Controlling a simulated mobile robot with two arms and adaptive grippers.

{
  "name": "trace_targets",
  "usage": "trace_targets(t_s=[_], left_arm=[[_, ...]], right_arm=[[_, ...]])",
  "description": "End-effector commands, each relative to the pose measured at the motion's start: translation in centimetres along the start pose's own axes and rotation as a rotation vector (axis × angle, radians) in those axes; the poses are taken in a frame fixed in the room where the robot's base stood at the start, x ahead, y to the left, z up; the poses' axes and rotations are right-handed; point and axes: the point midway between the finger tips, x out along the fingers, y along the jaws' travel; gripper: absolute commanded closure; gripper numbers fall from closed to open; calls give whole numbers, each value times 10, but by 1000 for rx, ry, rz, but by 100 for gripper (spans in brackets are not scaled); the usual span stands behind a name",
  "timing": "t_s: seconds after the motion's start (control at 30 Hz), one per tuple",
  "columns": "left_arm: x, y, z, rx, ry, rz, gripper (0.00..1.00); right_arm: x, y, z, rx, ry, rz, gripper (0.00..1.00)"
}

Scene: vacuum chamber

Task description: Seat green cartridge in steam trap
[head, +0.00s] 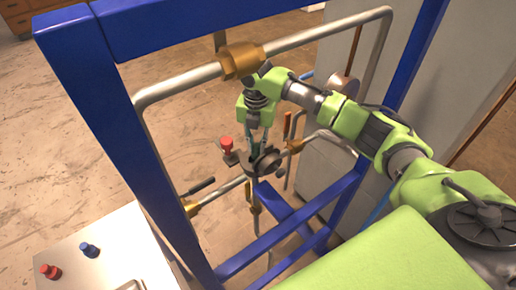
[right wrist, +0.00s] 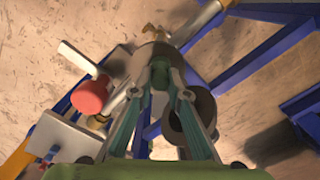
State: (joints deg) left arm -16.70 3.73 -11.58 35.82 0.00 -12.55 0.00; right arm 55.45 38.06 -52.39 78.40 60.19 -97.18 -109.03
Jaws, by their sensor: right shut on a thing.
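My right gripper (head: 259,138) points down over the grey steam trap (head: 264,162) inside the blue frame. In the right wrist view the gripper (right wrist: 161,82) is shut, its fingertips on a small dark green piece (right wrist: 161,74), which looks like the green cartridge. That piece is right at the grey body of the trap (right wrist: 157,53). The fingers cover most of it, so I cannot tell how deep it sits. My left gripper is not in view.
A red-capped part (head: 227,143) stands close beside the trap. Brass-fitted pipes (head: 240,60) and blue frame bars (head: 290,222) surround my right arm. A pale table (head: 105,262) at lower left holds a red piece (head: 50,271) and a blue piece (head: 90,250).

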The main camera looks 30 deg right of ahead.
Motion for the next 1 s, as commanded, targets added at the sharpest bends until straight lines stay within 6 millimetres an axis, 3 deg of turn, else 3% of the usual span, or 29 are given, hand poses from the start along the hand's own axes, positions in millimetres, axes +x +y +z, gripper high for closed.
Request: trace_targets(t_s=[0.03,0.13,0.33,0.37,0.4,0.47,0.7,0.87,1.0], left_arm=[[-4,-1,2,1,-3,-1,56],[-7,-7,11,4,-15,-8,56],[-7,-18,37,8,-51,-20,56],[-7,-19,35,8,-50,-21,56],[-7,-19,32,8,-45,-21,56],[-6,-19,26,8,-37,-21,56],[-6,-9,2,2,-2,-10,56],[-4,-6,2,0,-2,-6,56],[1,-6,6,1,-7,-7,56]], right_arm=[[15,0,-6,-4,15,-8,100],[29,-1,-9,-7,18,-10,100],[34,-1,-8,-7,17,-10,100],[34,-1,-8,-6,16,-10,100],[34,-1,-7,-6,15,-10,79],[34,-1,-7,-5,14,-9,68],[31,-1,-6,-5,12,-7,68],[27,0,-5,-4,10,-5,68],[8,1,-4,-4,8,-2,68]])
